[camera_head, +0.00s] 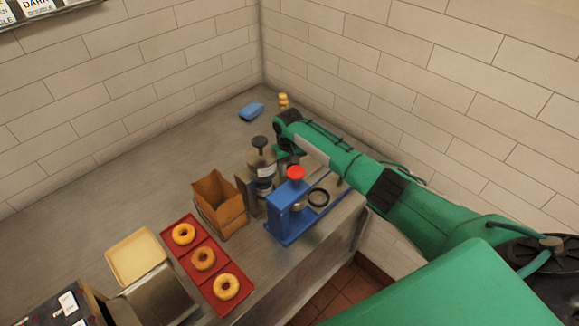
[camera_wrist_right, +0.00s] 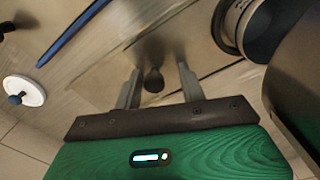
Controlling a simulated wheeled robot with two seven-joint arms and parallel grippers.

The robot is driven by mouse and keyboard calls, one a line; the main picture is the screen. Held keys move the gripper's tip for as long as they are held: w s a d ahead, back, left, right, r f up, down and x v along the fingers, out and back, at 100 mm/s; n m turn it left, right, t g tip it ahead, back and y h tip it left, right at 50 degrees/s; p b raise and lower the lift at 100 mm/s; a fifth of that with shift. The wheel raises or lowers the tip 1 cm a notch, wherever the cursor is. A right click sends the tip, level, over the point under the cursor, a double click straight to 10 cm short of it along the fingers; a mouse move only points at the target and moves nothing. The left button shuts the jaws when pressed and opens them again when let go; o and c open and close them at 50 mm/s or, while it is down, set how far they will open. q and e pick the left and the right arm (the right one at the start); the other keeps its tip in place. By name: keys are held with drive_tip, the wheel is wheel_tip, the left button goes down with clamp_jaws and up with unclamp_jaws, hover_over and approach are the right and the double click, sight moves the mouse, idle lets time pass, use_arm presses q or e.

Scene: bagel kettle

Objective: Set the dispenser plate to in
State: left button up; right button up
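A flat metal plate (camera_wrist_right: 112,72) with a small dark knob (camera_wrist_right: 153,80) lies below my right gripper in the right wrist view. I take it to be the dispenser plate. My right gripper (camera_wrist_right: 158,82) is open, with one finger on each side of the knob and gaps between. In the head view, the metal dispenser (camera_head: 262,170) with a black top knob stands beside my right arm's end. My right fingers and the plate are mostly hidden there. My left gripper is not in view.
A blue press (camera_head: 285,222) with a red knob stands just in front. A paper bag (camera_head: 220,203) and a red tray (camera_head: 205,279) with three bagels are to the left. A blue item (camera_head: 252,111) lies at the back. Walls close off the rear and right.

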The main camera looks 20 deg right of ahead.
drive_tip(key=shift+d+r, duration=0.1)
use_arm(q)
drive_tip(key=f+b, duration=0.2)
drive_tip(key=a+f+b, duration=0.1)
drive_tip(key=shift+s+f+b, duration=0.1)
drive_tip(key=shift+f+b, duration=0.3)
use_arm(e)
wheel_tip(320, 180, up, 14)
drive_tip(key=shift+f, duration=0.2)
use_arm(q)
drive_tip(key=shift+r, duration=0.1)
use_arm(e)
drive_tip(key=shift+r, duration=0.1)
